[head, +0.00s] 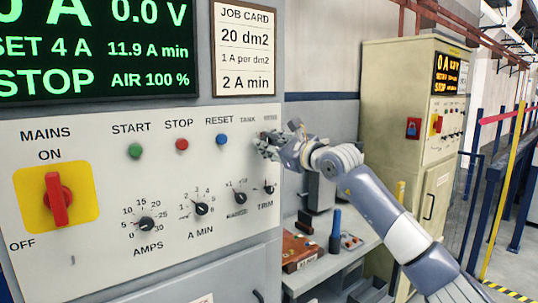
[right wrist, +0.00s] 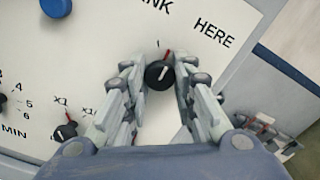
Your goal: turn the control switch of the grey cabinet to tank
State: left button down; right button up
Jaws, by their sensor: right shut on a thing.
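The grey cabinet's white panel (head: 110,180) fills the left of the head view. Its control switch shows in the right wrist view as a round black knob (right wrist: 160,76) with a red pointer. The pointer leans slightly right of the small tick above it, towards the gap between the cut-off word ending in "NK" and the word "HERE". My right gripper (head: 270,148) is at the panel's upper right, under the label "TANK", and hides the switch in the head view. In the right wrist view its fingers (right wrist: 160,84) are shut on the knob from both sides. My left gripper is not in view.
Green, red and blue buttons (head: 221,139) are left of my right gripper. Small dials (head: 201,208) lie below, and the red mains handle (head: 58,198) is far left. A bench with a brown box (head: 300,250) stands right of the cabinet. A beige cabinet (head: 385,90) stands behind.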

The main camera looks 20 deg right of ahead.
jog(key=shift+n+b, duration=1.15)
jog(key=shift+n, duration=1.75)
jog(key=o, duration=1.1)
jog(key=shift+c, duration=0.2)
